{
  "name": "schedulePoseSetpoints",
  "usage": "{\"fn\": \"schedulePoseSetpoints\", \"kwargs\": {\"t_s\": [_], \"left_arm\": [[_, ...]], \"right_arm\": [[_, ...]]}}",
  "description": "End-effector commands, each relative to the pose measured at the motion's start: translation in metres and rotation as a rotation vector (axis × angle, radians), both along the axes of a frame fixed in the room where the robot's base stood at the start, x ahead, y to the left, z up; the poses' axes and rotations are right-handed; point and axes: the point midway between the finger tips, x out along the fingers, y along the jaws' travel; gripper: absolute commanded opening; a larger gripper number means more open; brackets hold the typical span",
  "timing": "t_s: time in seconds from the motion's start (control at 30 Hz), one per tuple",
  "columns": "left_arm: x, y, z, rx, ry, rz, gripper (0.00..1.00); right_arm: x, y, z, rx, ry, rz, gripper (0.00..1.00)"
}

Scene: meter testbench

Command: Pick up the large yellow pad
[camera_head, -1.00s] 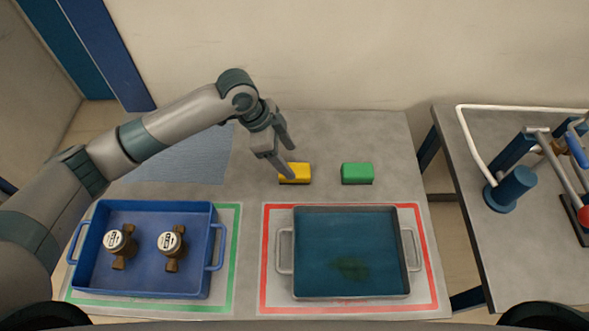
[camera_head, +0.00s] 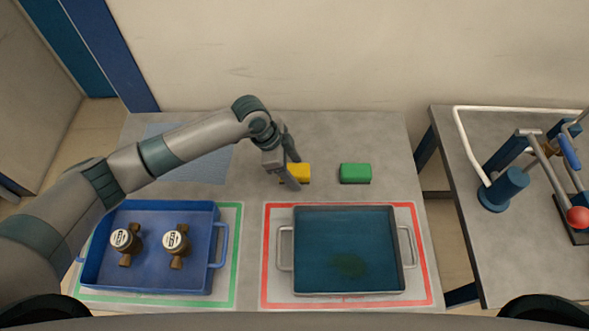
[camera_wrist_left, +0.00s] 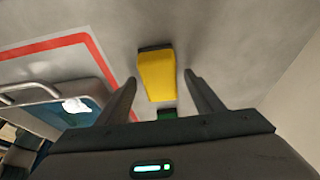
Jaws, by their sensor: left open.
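The yellow pad (camera_head: 300,173) lies on the grey table behind the red-bordered mat, partly hidden by my left gripper (camera_head: 294,172) in the head view. In the left wrist view the yellow pad (camera_wrist_left: 156,75) shows ahead, between the lines of the two fingers. My left gripper (camera_wrist_left: 161,85) is open, with nothing between its fingers. In the head view it points down at the pad's left part; I cannot tell whether a finger touches it. My right gripper is not in view.
A green pad (camera_head: 355,173) lies right of the yellow one. A blue tray (camera_head: 150,287) with two meters stands front left. A grey tray (camera_head: 347,293) with dark liquid stands on the red-bordered mat (camera_head: 268,240). A second table (camera_head: 450,150) with a pipe rig is at right.

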Motion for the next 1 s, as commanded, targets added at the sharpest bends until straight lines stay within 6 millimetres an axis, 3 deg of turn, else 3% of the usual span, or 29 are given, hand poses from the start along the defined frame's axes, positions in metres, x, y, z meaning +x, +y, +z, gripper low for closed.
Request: {"fn": "schedulePoseSetpoints", "kwargs": {"t_s": [0.53,0.73,1.0], "left_arm": [[0.0001,-0.0018,-0.0048,0.000,0.000,0.000,0.61],[0.0002,-0.0017,-0.0047,0.000,0.000,0.000,0.17],[0.0003,-0.0018,-0.0043,0.000,-0.001,0.000,0.17]], "right_arm": [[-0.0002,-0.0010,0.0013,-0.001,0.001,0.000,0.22],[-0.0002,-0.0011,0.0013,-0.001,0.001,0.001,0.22],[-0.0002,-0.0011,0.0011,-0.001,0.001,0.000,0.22]]}}
